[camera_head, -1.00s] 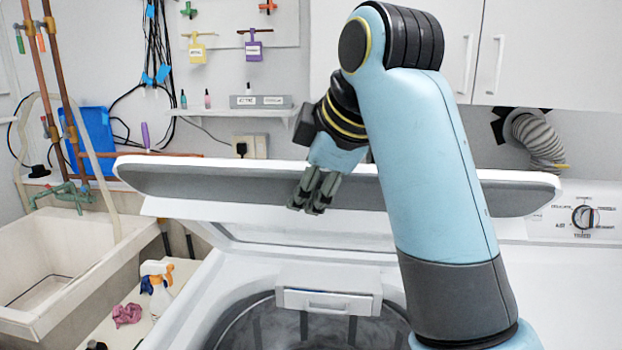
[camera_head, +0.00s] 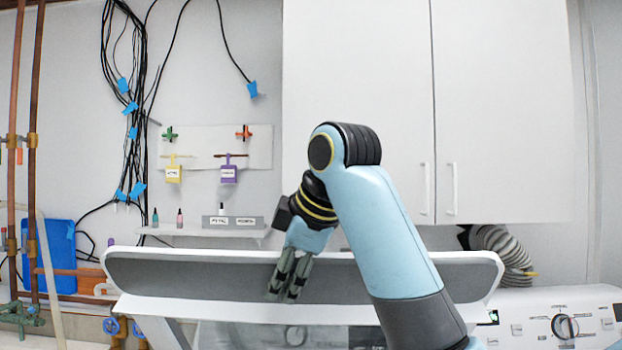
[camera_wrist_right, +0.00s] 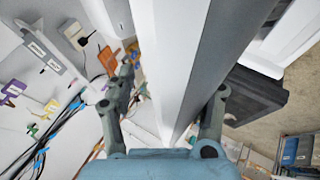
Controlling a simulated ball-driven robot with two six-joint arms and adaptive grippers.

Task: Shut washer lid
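The washer lid (camera_head: 200,277) stands raised, a wide white panel with a grey inner face, across the lower part of the head view. My right gripper (camera_head: 284,283) is in front of the lid's middle, fingers pointing down; contact is unclear there. In the right wrist view the lid (camera_wrist_right: 172,60) runs as a white and grey band between the spread fingers of my right gripper (camera_wrist_right: 170,98). The gripper is open. The washer's control panel with a dial (camera_head: 564,326) is at lower right. The tub is mostly out of view. My left gripper is not in view.
White cabinets (camera_head: 360,90) hang above the washer. A small shelf (camera_head: 205,232) with bottles and hanging cables (camera_head: 133,100) are on the wall at left. A grey hose (camera_head: 500,255) is behind the lid's right end. Copper pipes (camera_head: 32,150) stand at far left.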

